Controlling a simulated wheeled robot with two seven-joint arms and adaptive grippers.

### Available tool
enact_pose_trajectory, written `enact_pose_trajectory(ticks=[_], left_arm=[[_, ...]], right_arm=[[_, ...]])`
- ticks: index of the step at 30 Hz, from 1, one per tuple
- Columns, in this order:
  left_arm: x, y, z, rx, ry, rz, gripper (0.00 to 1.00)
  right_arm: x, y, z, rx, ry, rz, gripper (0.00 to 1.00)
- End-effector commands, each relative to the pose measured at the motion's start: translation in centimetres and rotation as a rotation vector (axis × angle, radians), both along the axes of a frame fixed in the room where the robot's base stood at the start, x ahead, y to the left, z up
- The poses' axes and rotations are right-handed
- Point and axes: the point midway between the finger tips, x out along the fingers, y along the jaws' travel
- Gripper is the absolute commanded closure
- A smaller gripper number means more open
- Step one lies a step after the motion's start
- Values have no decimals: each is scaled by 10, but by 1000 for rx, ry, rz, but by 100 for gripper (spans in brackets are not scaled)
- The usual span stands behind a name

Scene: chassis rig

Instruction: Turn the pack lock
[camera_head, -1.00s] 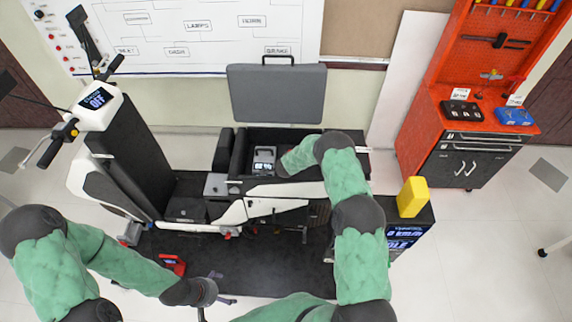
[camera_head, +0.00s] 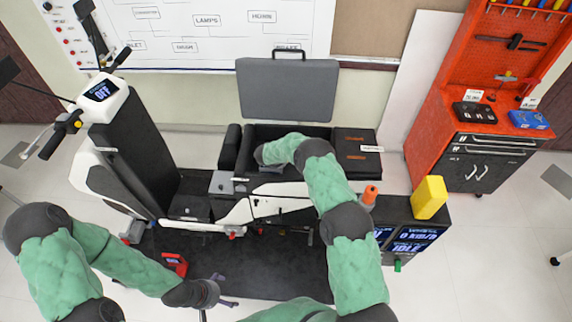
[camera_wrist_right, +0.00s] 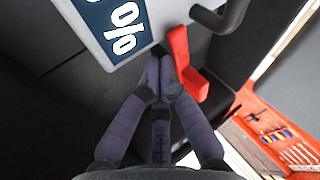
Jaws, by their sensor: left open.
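The pack (camera_wrist_right: 160,15) fills the top of the right wrist view, a pale block with a dark "%" display and a dark handle. A red lever (camera_wrist_right: 187,65), which looks like the pack lock, sits just below it. My right gripper (camera_wrist_right: 165,62) has its fingertips together beside the lever, on its left; whether they touch it I cannot tell. In the head view my right wrist reaches into the open seat compartment (camera_head: 300,131) and hides the pack's display and the lock. My left gripper (camera_head: 226,290) is open and empty, low over the dark mat.
The scooter's seat lid (camera_head: 288,90) stands raised behind the compartment. A red tool cabinet (camera_head: 490,150) is at far right. The dark mat (camera_head: 270,265) is mostly clear.

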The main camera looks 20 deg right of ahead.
Motion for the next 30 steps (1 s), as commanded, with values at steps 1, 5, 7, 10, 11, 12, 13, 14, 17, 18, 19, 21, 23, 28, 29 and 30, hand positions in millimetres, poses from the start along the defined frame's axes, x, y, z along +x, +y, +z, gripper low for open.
enact_pose_trajectory(ticks=[1, 5, 7, 10, 11, 12, 13, 14, 17, 18, 19, 21, 23, 28, 29, 30], left_arm=[[0, 0, -3, 0, 0, 0, 4], [0, 0, -4, 0, 0, 0, 4], [0, 0, -5, 0, 0, 0, 4], [0, 0, -5, 0, 0, 0, 4], [0, 0, -5, 0, 0, 0, 4], [0, 0, -5, 0, 0, 0, 4], [0, 0, -5, 0, 0, 0, 4], [0, 0, -5, 0, 0, 0, 4], [0, 0, -5, 0, 0, 0, 4], [0, 0, -5, 0, 0, 0, 4], [0, 0, -5, 0, 0, 0, 4], [0, 0, -5, 0, -1, 0, 4], [0, 0, -5, 0, -1, 0, 4], [0, 0, -5, 0, -1, 0, 4], [0, 0, -5, 0, -1, 0, 4], [0, 0, -5, 0, -1, 0, 4]], right_arm=[[2, 0, 0, 0, -2, 1, 100], [3, 1, 0, 0, -2, 0, 100], [4, 1, 0, 0, -1, 0, 100], [4, 1, 1, 0, -1, 0, 100], [4, 1, 1, 0, -1, 0, 100], [4, 1, 1, 0, -1, 0, 100], [4, 1, 1, 0, -1, 0, 100], [4, 1, 1, 0, -1, 0, 100], [4, 1, 1, 0, -1, 0, 100], [4, 1, 1, 0, -1, 0, 100], [4, 1, 1, 0, -1, 0, 100], [4, 1, 1, 0, -1, 0, 100], [4, 1, 1, 0, -1, 0, 100], [0, 6, 11, 0, -1, 2, 100], [-1, 8, 14, 0, -2, 3, 100], [-4, 11, 18, 1, -1, 3, 100]])
